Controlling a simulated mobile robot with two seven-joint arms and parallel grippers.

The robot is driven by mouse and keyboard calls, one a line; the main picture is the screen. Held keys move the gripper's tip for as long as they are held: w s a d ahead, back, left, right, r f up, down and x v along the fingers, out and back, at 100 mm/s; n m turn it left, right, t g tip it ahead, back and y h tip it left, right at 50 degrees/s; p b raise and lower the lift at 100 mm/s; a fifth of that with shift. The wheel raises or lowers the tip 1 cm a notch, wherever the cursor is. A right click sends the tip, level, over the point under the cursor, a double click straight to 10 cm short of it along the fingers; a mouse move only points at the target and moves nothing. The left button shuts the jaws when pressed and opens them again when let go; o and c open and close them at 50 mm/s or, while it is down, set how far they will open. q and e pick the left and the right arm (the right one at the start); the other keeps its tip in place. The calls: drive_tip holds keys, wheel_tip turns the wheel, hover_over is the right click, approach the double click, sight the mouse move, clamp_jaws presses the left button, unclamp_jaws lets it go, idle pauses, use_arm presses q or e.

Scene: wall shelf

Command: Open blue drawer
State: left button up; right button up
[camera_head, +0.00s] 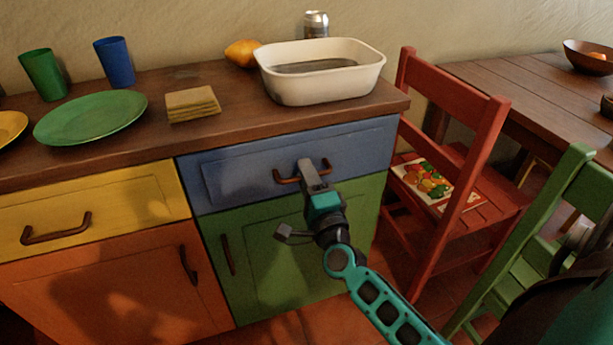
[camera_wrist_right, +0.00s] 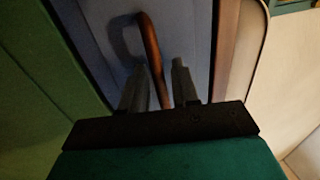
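The blue drawer (camera_head: 235,178) is under the right part of the counter, and its front looks flush with the cabinet. Its brown bar handle (camera_head: 287,180) runs across the middle of the front, and it also shows in the wrist view (camera_wrist_right: 151,52). My right gripper (camera_head: 306,172) is at the handle, covering its middle in the head view. In the wrist view its two fingers (camera_wrist_right: 160,88) stand apart on either side of the handle bar, with a narrow gap visible. My left gripper is not in view.
A green cabinet door (camera_head: 285,265) is below the drawer, with a yellow drawer (camera_head: 130,200) to the left. A red chair (camera_head: 485,150) stands close on the right. A white basin (camera_head: 320,88) and a green plate (camera_head: 90,117) are on the counter (camera_head: 225,130).

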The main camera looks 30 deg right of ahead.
clamp_jaws()
idle(0.6)
